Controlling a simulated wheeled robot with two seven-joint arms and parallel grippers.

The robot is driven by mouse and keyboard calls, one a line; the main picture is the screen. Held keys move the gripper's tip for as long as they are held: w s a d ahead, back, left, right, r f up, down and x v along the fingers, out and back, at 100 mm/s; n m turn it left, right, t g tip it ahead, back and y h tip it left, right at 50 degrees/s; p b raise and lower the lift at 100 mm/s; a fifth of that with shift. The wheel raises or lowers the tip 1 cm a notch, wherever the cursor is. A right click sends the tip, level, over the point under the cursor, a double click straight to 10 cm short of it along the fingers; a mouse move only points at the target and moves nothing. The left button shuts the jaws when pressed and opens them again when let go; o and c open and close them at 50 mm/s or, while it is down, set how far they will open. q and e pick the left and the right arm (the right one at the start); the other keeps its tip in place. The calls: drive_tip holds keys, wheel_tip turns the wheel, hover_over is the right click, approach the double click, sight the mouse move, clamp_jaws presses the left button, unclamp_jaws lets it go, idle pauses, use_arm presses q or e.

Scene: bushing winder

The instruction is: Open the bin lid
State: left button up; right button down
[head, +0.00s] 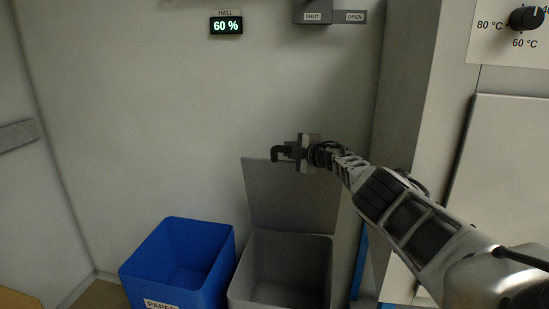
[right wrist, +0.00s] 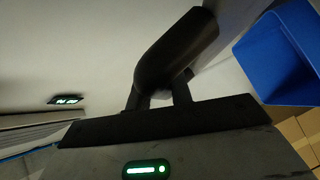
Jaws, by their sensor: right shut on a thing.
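The grey bin (head: 240,284) stands on the floor against the wall. Its grey lid (head: 292,198) is up, standing nearly upright behind the opening, so the bin's inside shows. My right gripper (head: 287,152) is at the lid's top edge, with its arm coming in from the right. It is shut on a dark handle (head: 276,153). In the right wrist view the dark rounded handle (right wrist: 178,48) sits at the fingers, which are partly hidden behind it. My left gripper is in neither view.
A blue paper bin (head: 158,264) stands left of the grey bin; it also shows in the right wrist view (right wrist: 275,58). A pale cabinet (head: 415,110) stands to the right. The wall carries a display (head: 226,26) and a shut/open switch (head: 313,14).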

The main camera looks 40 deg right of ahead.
drive_tip(key=shift+w+d+r, duration=0.2)
drive_tip(key=shift+w+d, duration=0.2)
drive_tip(key=c, duration=1.3)
unclamp_jaws()
drive_tip(key=shift+s, duration=0.1)
drive_tip(key=shift+o, duration=0.2)
